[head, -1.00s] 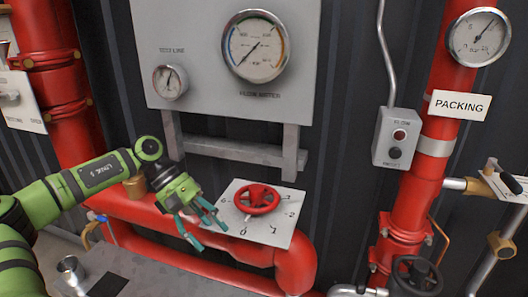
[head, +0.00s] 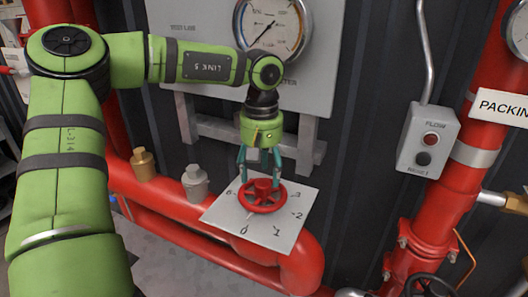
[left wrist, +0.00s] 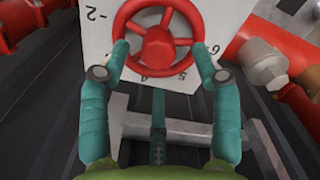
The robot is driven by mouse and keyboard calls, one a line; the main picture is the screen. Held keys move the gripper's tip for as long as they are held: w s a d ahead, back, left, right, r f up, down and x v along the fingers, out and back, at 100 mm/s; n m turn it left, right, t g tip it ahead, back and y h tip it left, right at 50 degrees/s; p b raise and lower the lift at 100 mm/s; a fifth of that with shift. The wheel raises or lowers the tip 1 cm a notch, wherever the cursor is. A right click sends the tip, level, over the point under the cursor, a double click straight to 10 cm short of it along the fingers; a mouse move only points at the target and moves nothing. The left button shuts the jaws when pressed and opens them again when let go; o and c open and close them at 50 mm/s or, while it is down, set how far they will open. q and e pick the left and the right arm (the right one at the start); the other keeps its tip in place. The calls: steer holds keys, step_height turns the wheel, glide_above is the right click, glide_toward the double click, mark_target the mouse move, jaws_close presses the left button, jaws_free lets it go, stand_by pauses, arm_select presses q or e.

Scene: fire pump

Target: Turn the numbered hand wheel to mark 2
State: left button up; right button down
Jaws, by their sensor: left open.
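The red hand wheel (head: 263,196) sits on a pale square plate (head: 220,214) with numbers around it; 0, 1, 2 and 3 show on its front and right sides. Which mark the wheel points to cannot be told. My left gripper (head: 260,178) hangs over the wheel, pointing down, with its teal fingers spread. In the left wrist view the wheel (left wrist: 158,44) lies between the two outer fingertips, which overlap its rim on either side; whether they touch it is unclear. The third finger (left wrist: 157,125) is on the near side. My right gripper is not in view.
A thick red pipe (head: 170,208) runs below the plate, with a brass fitting (head: 144,164) and a grey fitting (head: 195,183) on it. A gauge panel (head: 195,50) stands behind my arm. A grey button box (head: 428,140) is on the right.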

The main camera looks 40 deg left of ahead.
mark_target(263, 190)
arm_select(q)
steer(key=shift+f, duration=0.95)
steer(key=shift+w+f, duration=0.15)
steer(key=shift+f, duration=0.25)
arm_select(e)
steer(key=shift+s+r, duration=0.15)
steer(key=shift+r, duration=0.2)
